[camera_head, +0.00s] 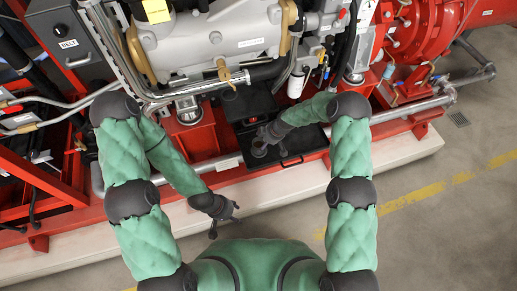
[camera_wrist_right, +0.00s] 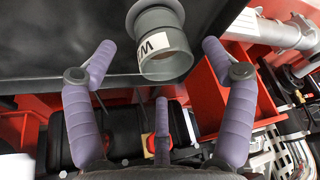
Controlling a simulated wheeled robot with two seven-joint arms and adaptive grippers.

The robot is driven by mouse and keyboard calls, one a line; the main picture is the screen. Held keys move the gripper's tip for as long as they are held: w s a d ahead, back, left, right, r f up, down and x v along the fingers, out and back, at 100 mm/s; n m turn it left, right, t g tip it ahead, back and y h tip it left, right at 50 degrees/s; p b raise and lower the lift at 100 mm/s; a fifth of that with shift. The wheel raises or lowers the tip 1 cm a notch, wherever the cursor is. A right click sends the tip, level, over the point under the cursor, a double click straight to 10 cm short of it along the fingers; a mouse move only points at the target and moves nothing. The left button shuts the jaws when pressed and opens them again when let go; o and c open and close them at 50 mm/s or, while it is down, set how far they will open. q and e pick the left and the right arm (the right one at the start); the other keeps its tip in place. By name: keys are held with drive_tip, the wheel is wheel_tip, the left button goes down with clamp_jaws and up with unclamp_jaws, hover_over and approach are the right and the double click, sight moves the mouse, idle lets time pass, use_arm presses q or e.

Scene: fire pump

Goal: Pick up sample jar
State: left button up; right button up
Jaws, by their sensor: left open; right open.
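The sample jar (camera_wrist_right: 165,52) is a grey cylinder with a white label and dark lettering, seen in the right wrist view at the top centre. It is on or over a black tray surface (camera_wrist_right: 60,50). In the head view the jar (camera_head: 259,150) is small and partly hidden by my right gripper (camera_head: 265,139). My right gripper is open, its purple fingers (camera_wrist_right: 160,48) spread either side of the jar, with a gap to each. A third finger is below it. My left gripper (camera_head: 226,225) is open and empty, low over the pale plinth edge and floor.
The black tray (camera_head: 307,143) sits in the red frame (camera_head: 200,140) of the pump skid. A grey engine (camera_head: 215,45) and pipes stand behind it. A red pump (camera_head: 425,30) is at the upper right. The floor (camera_head: 440,220) at the lower right is clear.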

sight(259, 144)
drive_tip(key=shift+w+a, duration=0.2)
drive_tip(key=shift+a, duration=0.25)
drive_tip(key=b+x, duration=0.2)
drive_tip(key=x, duration=0.3)
drive_tip(key=c, duration=1.3)
drive_tip(key=shift+r, duration=0.1)
